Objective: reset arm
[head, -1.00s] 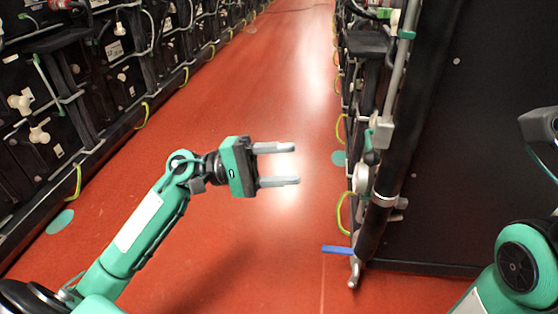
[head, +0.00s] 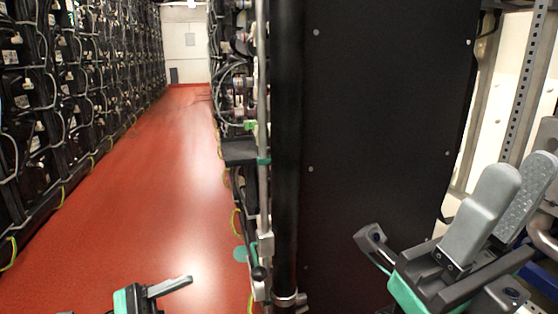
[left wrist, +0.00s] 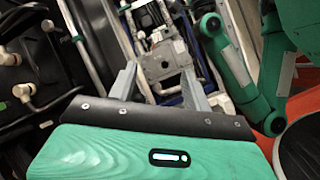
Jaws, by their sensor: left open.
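My left gripper (head: 150,293) shows at the bottom edge of the head view, over the red floor, with one grey finger visible and the rest cut off. In the left wrist view, its two grey fingers (left wrist: 160,82) stand apart, and I see nothing held between them. My right gripper (head: 527,172) is large and near at the right of the head view. Its two thick grey fingers point up and have a gap between them, with the textured inner pad of the farther one showing. It holds nothing that I can see.
A tall black panel (head: 380,140) stands between my two grippers, with a black post (head: 288,150) at its left edge. Battery racks (head: 70,100) line the left side. The red floor aisle (head: 150,190) is clear back to a pale door (head: 186,50).

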